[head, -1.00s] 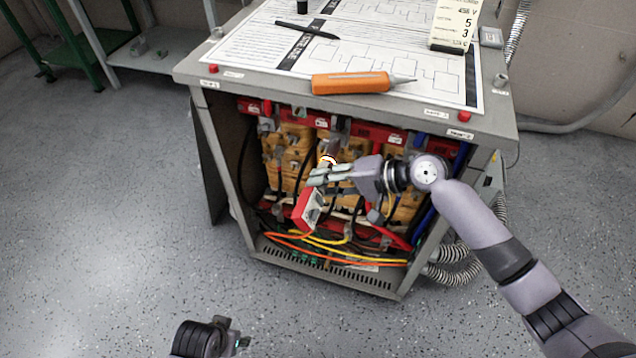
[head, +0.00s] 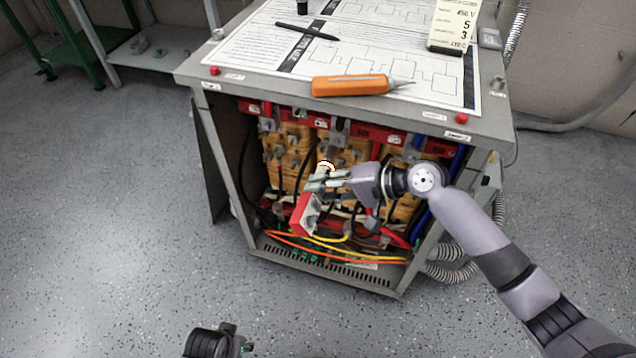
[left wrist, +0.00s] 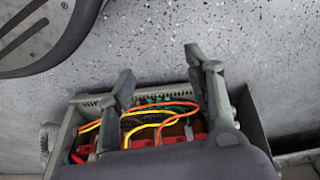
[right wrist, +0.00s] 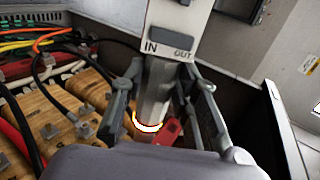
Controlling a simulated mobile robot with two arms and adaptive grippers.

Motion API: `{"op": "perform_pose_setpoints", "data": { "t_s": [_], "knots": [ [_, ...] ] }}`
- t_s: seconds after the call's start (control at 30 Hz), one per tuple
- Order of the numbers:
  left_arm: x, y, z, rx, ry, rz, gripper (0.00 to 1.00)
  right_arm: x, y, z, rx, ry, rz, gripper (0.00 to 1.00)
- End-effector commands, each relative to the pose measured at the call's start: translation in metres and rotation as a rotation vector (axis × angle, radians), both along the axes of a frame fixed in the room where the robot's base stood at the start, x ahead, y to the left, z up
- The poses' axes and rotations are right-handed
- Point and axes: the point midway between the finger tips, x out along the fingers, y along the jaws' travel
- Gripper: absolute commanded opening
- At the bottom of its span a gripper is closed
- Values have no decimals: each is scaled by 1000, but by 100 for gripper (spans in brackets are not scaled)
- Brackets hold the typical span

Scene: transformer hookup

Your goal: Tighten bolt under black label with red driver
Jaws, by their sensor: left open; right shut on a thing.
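The red driver (head: 303,213) is in my right gripper (head: 318,184), in front of the open cabinet. Its fingers are shut on it. In the right wrist view, the driver's pale face (right wrist: 165,42) reads IN and OUT. Its grey shaft runs between the fingers (right wrist: 170,110) to a lit ring near the tip. I cannot tell whether the tip touches a bolt. I cannot make out which label is black. My left gripper (head: 240,345) is low at the bottom of the head view. In the left wrist view, its fingers (left wrist: 160,85) are apart and empty.
The cabinet (head: 225,170) holds tan coils (head: 292,150) and red bars with white labels. Orange and yellow cables (head: 330,252) cross its floor. An orange tool (head: 350,84), a black pen (head: 307,31) and a diagram sheet (head: 375,45) lie on top. Grey floor is free at left.

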Motion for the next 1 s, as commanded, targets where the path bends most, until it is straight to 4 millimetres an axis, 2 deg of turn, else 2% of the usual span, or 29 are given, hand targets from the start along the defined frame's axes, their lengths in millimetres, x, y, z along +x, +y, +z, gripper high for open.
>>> {"op": "perform_pose_setpoints", "data": {
  "t_s": [0.27,0.63,1.0],
  "knots": [
    [-3,0,-11,0,2,-1,48,-3,2,3,3,-3,0,0],
    [-17,1,-29,1,23,-3,48,-9,3,3,2,-3,0,0],
    [-19,2,-40,2,26,-5,48,-12,4,2,3,-3,0,0]
  ]
}}
